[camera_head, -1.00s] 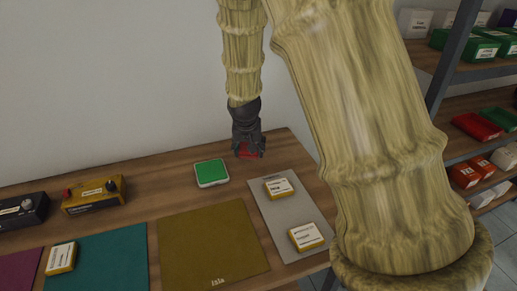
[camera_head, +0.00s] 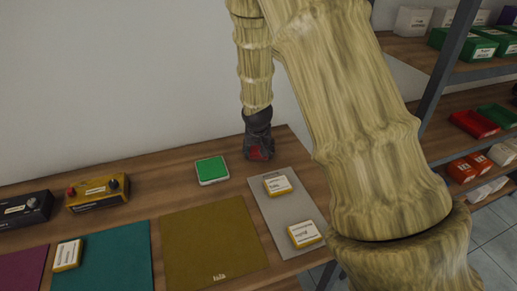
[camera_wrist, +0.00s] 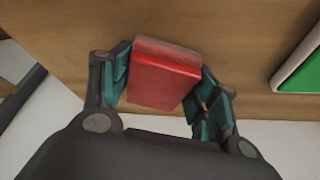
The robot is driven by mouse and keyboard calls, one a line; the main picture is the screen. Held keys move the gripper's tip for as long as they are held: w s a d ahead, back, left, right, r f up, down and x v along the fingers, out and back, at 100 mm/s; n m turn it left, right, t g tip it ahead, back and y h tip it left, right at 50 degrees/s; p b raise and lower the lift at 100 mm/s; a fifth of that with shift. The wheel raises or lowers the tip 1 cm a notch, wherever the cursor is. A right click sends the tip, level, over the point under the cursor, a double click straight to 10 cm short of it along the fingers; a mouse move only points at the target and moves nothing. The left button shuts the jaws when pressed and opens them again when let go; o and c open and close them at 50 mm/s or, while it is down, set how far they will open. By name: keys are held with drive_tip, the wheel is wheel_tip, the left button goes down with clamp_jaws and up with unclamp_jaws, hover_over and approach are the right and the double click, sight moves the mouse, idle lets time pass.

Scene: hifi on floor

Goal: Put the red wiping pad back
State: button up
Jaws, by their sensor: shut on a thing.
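The red wiping pad (camera_wrist: 164,77) is a red block held between the two fingers of my gripper (camera_wrist: 163,88) in the wrist view. In the head view my gripper (camera_head: 259,152) points down at the back right of the wooden table, with a bit of the red pad (camera_head: 257,153) showing between the fingers. The pad is close to the table top; I cannot tell whether it touches. A green pad in a white tray (camera_head: 211,170) lies just left of my gripper. Its edge also shows at the right of the wrist view (camera_wrist: 305,72).
A grey mat (camera_head: 284,225) with two yellow-edged white boxes lies in front of my gripper. Olive (camera_head: 213,245) and teal (camera_head: 112,262) mats lie to the left. A yellow device (camera_head: 97,193) and a black one (camera_head: 24,209) stand at the back left. Shelves (camera_head: 470,80) stand at right.

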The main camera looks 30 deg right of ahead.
drive_tip(key=shift+f, duration=0.1)
drive_tip(key=o, duration=1.3)
drive_tip(key=shift+r, duration=0.2)
drive_tip(key=shift+b+v, duration=1.2)
drive_tip(key=shift+v, duration=4.75)
